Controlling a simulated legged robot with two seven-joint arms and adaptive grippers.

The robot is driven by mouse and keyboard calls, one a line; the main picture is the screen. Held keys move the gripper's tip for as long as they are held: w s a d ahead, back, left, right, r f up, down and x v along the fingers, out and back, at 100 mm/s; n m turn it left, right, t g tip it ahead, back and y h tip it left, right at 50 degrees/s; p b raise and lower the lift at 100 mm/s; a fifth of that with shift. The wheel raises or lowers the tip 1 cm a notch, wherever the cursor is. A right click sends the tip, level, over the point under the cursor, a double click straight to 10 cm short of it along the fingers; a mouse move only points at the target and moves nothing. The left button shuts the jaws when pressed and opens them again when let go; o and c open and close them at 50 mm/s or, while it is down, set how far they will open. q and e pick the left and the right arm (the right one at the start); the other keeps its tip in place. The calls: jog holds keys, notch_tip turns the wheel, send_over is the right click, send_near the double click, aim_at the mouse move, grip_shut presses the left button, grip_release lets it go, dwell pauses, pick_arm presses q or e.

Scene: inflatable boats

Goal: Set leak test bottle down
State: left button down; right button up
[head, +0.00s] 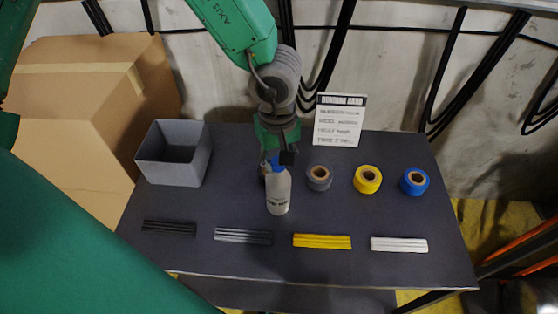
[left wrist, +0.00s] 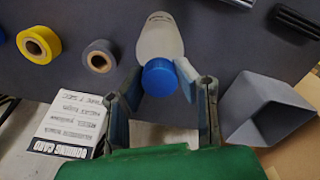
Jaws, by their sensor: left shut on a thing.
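The leak test bottle (head: 278,192) is a whitish bottle with a blue cap and dark print near its base. In the head view it looks upright at the middle of the dark table (head: 350,215). Whether its base touches the table I cannot tell. My left gripper (head: 279,158) comes down from above and is shut on the bottle at its cap. In the left wrist view the fingers of my left gripper (left wrist: 157,90) stand on both sides of the blue cap (left wrist: 160,77), with the bottle body (left wrist: 160,40) beyond. My right gripper is not in view.
Grey tape (head: 319,178), yellow tape (head: 367,180) and blue tape (head: 414,182) lie to the right. A grey bin (head: 151,172) and a card (head: 339,120) stand at the back. Several strips, including a yellow one (head: 322,241), line the front.

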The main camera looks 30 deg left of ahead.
pick_arm(q)
jog(key=shift+w+a, duration=0.1)
jog(key=c, duration=1.7)
grip_release()
jog(key=shift+f, duration=0.1)
jog(key=o, duration=0.4)
jog(key=shift+o, duration=0.2)
jog(key=shift+d, duration=0.25)
